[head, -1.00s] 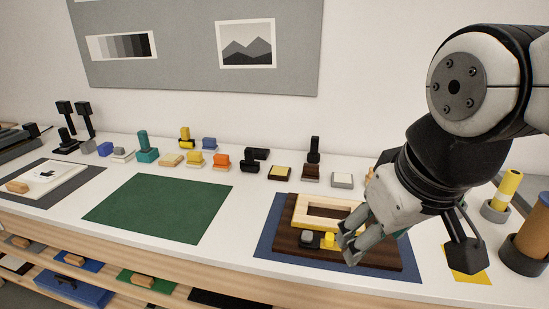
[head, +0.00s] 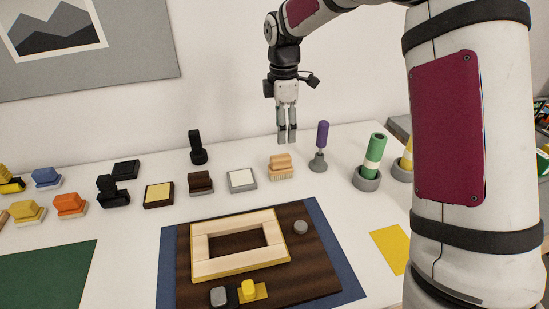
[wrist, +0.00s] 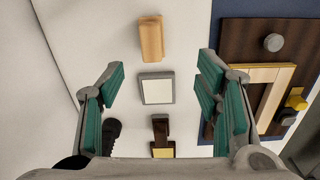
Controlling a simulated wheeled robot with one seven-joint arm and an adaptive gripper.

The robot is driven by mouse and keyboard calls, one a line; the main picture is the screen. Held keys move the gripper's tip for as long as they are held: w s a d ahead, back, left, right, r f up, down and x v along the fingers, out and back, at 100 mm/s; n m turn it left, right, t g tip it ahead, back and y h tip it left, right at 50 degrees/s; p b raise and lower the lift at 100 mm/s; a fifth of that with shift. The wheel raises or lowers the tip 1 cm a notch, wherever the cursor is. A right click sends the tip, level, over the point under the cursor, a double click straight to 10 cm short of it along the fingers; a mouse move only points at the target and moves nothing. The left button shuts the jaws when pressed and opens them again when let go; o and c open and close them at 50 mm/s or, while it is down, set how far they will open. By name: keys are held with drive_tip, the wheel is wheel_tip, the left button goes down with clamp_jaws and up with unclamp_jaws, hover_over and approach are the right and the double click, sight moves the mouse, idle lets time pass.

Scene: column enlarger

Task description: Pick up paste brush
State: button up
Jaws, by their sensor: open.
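The likely paste brush (head: 281,167) has a tan wooden handle over pale bristles. It stands upright on the white table at the back, between the white-topped grey pad and the purple-handled tool. In the wrist view its handle (wrist: 151,38) shows at the top, slightly left of centre and beyond the fingertips. My gripper (head: 287,140) points down above the table, close above the brush in the picture, with no contact visible. In the wrist view my gripper (wrist: 161,72) is open, its green-padded fingers wide apart with nothing held between them.
The white-topped pad (head: 242,180) and a dark brown block (head: 200,184) stand left of the brush. The purple-handled tool (head: 319,148) and a green roll (head: 373,158) stand right. A dark board with a wooden frame (head: 240,245) lies in front.

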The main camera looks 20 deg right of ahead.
sight(280, 167)
drive_tip(key=shift+w+f+n, duration=0.4)
drive_tip(key=shift+w+f, duration=0.2)
drive_tip(key=shift+f, duration=0.3)
wheel_tip(280, 167, down, 8)
drive_tip(key=shift+a+f+p, duration=0.1)
drive_tip(key=shift+f+p, duration=0.05)
drive_tip(key=shift+p, duration=0.3)
drive_tip(key=shift+w+f+p, duration=0.2)
drive_tip(key=shift+f+p, duration=0.35)
drive_tip(key=shift+f, duration=2.1)
drive_tip(key=c, duration=1.4)
